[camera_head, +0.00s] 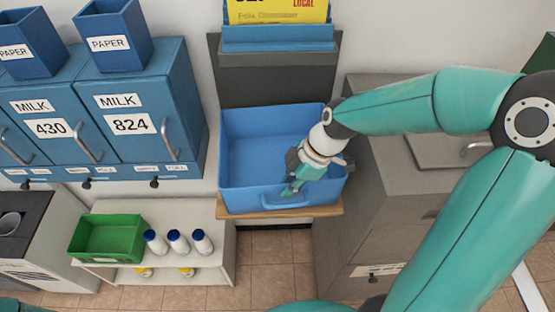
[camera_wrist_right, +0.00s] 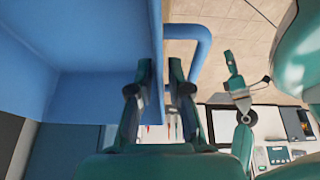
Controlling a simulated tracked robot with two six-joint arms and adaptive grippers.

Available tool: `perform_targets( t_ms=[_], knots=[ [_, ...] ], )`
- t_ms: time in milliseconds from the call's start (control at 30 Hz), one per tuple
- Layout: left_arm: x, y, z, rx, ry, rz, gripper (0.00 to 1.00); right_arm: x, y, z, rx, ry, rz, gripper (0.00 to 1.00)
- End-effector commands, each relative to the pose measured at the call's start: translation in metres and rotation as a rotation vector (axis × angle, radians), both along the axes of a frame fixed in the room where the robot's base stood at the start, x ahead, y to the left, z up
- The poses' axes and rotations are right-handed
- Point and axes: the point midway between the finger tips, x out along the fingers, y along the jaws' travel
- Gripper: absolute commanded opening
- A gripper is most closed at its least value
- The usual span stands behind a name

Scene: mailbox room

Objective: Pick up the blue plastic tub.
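The blue plastic tub (camera_head: 262,150) sits upright on a wooden shelf, open at the top, with a loop handle (camera_head: 285,202) on its front wall. My right gripper (camera_head: 290,188) is at the front wall, right of the tub's middle, pointing down. In the right wrist view, the fingers of my right gripper (camera_wrist_right: 162,75) are apart, one on each side of the tub's wall edge (camera_wrist_right: 156,40), close to the handle (camera_wrist_right: 203,45). Contact cannot be told. A teal jointed part in the wrist view (camera_wrist_right: 240,95) may be my left gripper; its opening is unclear.
The wooden shelf (camera_head: 325,212) is under the tub. A grey cabinet (camera_head: 380,210) stands right. Blue mailboxes (camera_head: 150,105) stand left, above a white rack (camera_head: 225,235) with a green crate (camera_head: 108,236) and bottles (camera_head: 178,242). A yellow-topped holder (camera_head: 278,38) is behind.

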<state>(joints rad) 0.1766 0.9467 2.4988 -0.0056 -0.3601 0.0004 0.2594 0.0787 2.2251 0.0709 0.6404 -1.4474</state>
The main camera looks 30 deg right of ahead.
Motion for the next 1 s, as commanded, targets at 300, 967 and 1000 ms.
perform_targets(
  t_ms=[300,967,1000],
  knots=[
    [0.0,0.0,0.006,0.0,0.0,0.0,0.4,0.005,0.01,-0.026,0.0,0.0,0.0,0.18],
    [0.0,0.0,0.006,0.0,0.0,0.0,0.4,0.006,0.009,-0.025,-0.001,-0.004,0.0,0.0],
    [0.0,0.0,0.006,0.0,0.0,0.0,0.4,0.006,0.009,-0.025,-0.001,-0.004,0.0,0.0]
  ],
)
